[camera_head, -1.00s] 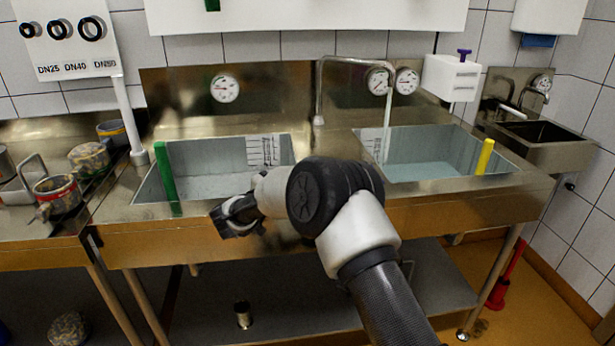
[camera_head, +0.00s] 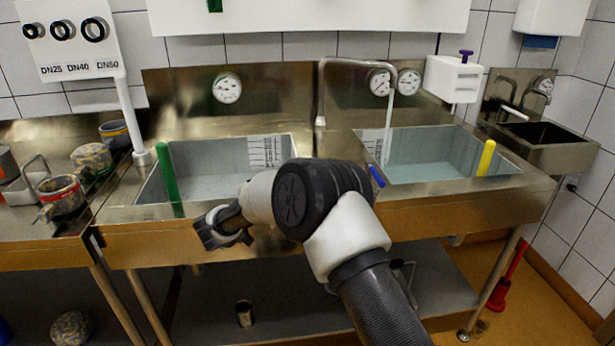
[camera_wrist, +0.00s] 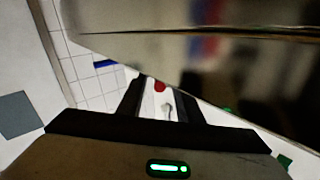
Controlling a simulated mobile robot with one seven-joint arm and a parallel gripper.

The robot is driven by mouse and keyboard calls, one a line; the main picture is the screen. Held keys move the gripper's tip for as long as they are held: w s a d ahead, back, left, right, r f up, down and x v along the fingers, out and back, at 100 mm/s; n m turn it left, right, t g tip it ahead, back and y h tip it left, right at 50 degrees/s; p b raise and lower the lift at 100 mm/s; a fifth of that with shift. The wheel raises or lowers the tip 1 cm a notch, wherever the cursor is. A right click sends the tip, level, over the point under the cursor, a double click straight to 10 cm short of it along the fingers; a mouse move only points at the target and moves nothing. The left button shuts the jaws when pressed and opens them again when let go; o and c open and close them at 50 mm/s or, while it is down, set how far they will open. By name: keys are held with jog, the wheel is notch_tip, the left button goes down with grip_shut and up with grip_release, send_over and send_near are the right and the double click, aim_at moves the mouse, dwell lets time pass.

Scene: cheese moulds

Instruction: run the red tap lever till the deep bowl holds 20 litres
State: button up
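Two steel bowls are set in the bench: a left one (camera_head: 215,187) with a green standpipe (camera_head: 168,178) and a right one (camera_head: 425,172) with a yellow one (camera_head: 486,158). I cannot tell which is deeper. Both show shallow bluish water and a scale plate. The spout (camera_head: 345,60) reaches over the right bowl, with a pale vertical streak, apparently water, below its end. A blue lever (camera_head: 377,176) shows at the bench front. No red lever is clear in the head view; my arm covers part of the front. My gripper (camera_head: 222,236) is open and empty before the left bowl's front.
Dial gauges (camera_head: 227,88) sit on the splashback. Fittings (camera_head: 60,196) lie on the left bench. A small sink (camera_head: 548,145) is at right, a red-handled tool (camera_head: 505,280) below. The wrist view shows a small red thing (camera_wrist: 160,86) between the fingers, too small to identify.

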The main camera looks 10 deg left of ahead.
jog(key=p+v, duration=0.1)
jog(key=v, duration=1.2)
